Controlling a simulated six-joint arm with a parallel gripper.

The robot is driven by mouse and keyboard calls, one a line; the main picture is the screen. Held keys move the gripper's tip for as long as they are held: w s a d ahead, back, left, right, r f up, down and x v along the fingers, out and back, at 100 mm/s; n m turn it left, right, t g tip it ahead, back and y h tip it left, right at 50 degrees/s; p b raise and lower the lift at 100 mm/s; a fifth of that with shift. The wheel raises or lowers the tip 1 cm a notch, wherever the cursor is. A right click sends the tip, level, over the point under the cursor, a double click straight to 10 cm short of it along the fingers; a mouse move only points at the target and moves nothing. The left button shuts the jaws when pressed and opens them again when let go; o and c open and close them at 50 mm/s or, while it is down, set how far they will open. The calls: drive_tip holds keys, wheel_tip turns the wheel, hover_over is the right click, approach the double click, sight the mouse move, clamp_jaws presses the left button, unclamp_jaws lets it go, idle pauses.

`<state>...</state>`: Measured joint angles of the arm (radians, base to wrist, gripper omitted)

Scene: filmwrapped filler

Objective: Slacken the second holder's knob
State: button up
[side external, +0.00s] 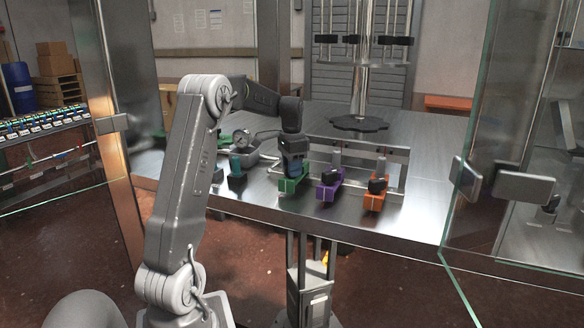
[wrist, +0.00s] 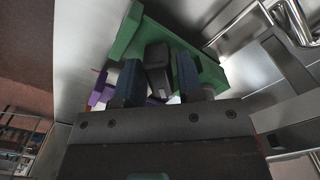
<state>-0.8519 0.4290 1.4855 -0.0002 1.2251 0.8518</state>
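Three holders stand along a metal rail at the table's front: green (side external: 291,185), purple (side external: 327,191) and orange (side external: 373,200). The purple one, in the middle, has a dark knob (side external: 330,176). My gripper (side external: 291,168) points down over the green holder, left of the purple one. In the wrist view, the green holder (wrist: 130,32) lies ahead and its dark knob (wrist: 157,68) sits between my two fingers (wrist: 160,85). The fingers are apart, with a small gap seen beside the knob. The purple holder (wrist: 101,95) shows partly behind the left finger.
A pressure gauge (side external: 243,138) and a teal-topped piece (side external: 236,165) stand left of the holders. A round dark base with a pole (side external: 359,124) stands behind. Glass doors (side external: 520,140) are at the right. The table's right side is clear.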

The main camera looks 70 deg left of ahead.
drive_tip(key=c, duration=0.6)
drive_tip(key=shift+n, duration=1.6)
clamp_jaws()
drive_tip(key=o, duration=0.6)
unclamp_jaws()
drive_tip(key=shift+r, duration=0.1)
wheel_tip(320, 180, up, 14)
